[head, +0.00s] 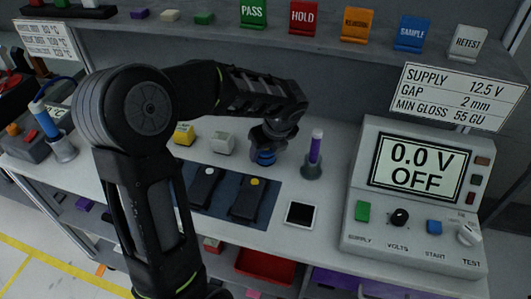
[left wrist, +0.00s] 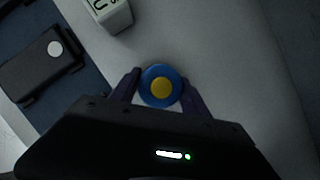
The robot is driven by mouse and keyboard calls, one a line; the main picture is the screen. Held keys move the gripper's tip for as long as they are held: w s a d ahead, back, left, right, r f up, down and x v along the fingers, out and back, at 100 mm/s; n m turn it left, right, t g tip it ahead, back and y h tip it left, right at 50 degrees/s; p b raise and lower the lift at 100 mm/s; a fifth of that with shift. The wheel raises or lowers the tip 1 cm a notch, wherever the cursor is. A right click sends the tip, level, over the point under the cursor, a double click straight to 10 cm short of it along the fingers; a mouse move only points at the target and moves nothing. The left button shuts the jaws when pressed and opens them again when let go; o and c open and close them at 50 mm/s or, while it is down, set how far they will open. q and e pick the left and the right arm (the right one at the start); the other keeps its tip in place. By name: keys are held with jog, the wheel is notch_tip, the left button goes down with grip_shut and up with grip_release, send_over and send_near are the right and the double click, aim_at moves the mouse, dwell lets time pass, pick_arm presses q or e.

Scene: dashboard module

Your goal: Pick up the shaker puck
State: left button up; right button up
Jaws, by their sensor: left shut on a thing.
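The shaker puck, a round blue disc with a yellow centre (left wrist: 160,86), sits between the fingers of my left gripper (left wrist: 162,92) in the left wrist view. The fingers are shut on it, one at each side. I cannot tell whether the puck still touches the bench. My right gripper is not in view.
Two dark modules (head: 206,187) (head: 248,198) lie on the navy mat (head: 226,211) in front. A white block (head: 222,143) is to the left. The supply console (head: 420,205) stands on the right.

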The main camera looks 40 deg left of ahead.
pick_arm(q)
grip_shut()
jog(key=shift+r, duration=0.1)
jog(key=shift+s+r, duration=0.15)
jog(key=shift+r, duration=0.15)
notch_tip(320, 180, up, 7)
jog(key=shift+d+f, duration=0.1)
jog(key=shift+f, duration=0.1)
jog(key=s+d+b, duration=0.1)
jog(key=s+d, duration=0.1)
jog(key=s, duration=0.3)
jog(key=s+d+b, duration=0.1)
jog(key=s+d, duration=0.1)
jog(key=s, duration=0.4)
jog(key=s+d+b, duration=0.1)
jog(key=s+d, duration=0.1)
jog(key=s, duration=0.4)
jog(key=shift+s+f, duration=0.1)
jog(key=shift+f, duration=0.05)
jog(key=shift+s+d, duration=0.2)
jog(key=shift+s, duration=0.5)
